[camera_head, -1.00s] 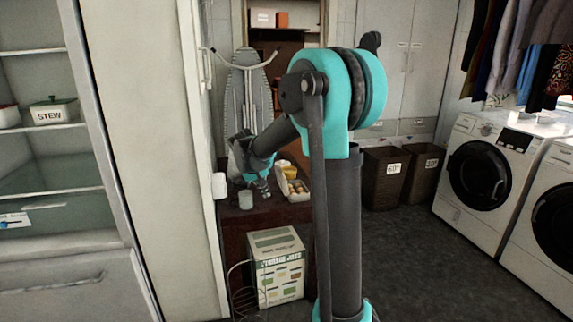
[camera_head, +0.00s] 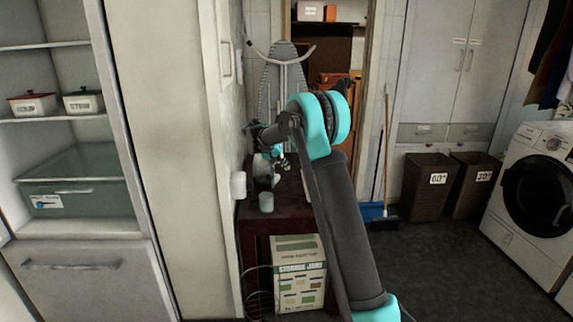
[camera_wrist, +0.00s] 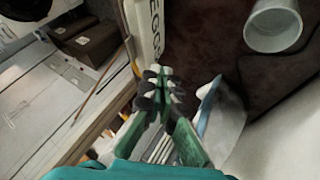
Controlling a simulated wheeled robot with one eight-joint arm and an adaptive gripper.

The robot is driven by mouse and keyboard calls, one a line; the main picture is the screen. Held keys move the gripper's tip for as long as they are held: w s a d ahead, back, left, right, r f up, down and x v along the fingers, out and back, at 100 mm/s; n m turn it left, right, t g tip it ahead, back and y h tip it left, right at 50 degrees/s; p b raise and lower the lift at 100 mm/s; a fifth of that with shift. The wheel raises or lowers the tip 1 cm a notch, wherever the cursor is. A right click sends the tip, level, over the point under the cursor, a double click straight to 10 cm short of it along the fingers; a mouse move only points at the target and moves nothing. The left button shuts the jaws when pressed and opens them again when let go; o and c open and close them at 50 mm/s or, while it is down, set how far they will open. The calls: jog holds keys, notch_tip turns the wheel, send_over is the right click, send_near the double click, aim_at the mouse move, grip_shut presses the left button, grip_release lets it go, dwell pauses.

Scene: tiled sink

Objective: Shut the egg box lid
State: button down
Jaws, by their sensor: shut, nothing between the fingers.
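The egg box shows in the wrist view as a pale strip with the letters "EGG" (camera_wrist: 153,28) at the top, just beyond my fingertips. Its lid and inside cannot be made out there, and in the head view my arm hides the box. My gripper (camera_wrist: 160,78) is shut with its green-and-grey fingers together and nothing held. It is close to the box's lettered side; whether it touches is unclear. In the head view my gripper (camera_head: 284,163) is above the dark red table, left of my upper arm.
A white cup (camera_head: 266,202) stands on the dark table (camera_head: 275,215) near its front left; it also shows in the wrist view (camera_wrist: 272,27). A white wall fixture (camera_head: 238,186) is close on the left. A printed carton (camera_head: 300,275) and a wire rack (camera_head: 257,290) are below.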

aim_at(304, 175)
jog(key=d+f, duration=0.1)
jog(key=d, duration=0.1)
jog(key=w+d+f, duration=0.1)
jog(key=d, duration=0.1)
jog(key=w+d+f, duration=0.1)
jog(key=d+f, duration=0.1)
jog(key=d, duration=0.1)
jog(key=shift+w, duration=0.25)
jog(key=shift+d, duration=0.1)
